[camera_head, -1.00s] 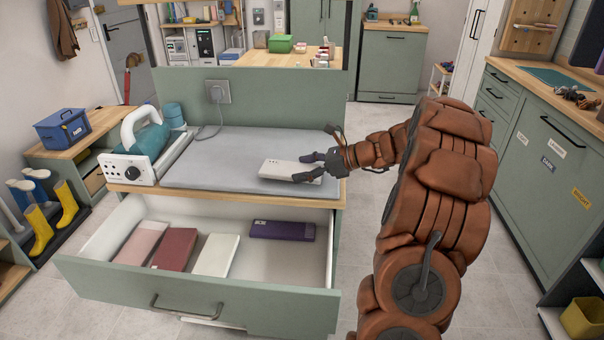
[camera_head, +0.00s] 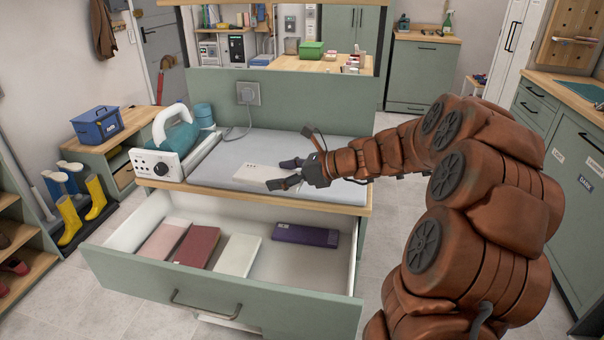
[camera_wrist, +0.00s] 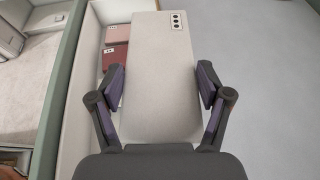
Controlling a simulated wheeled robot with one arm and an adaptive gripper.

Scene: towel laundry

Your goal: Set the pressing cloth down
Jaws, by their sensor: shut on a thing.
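The pressing cloth (camera_head: 258,175) is a pale, flat folded piece with three dark dots near one corner. It lies level over the front part of the grey ironing pad (camera_head: 328,147). I cannot tell whether it touches the pad. My gripper (camera_head: 277,175) is shut on it from the right. In the wrist view, the cloth (camera_wrist: 160,60) runs between the two dark fingers, one along each long edge, and its far end sticks out past the fingertips. Its underside is hidden.
An open drawer (camera_head: 222,303) below the pad holds pink, dark red, white and purple folded cloths. A teal iron (camera_head: 180,135) on its white station (camera_head: 155,165) stands left of the pad. A cord runs to a wall socket (camera_head: 248,93). The pad's back is clear.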

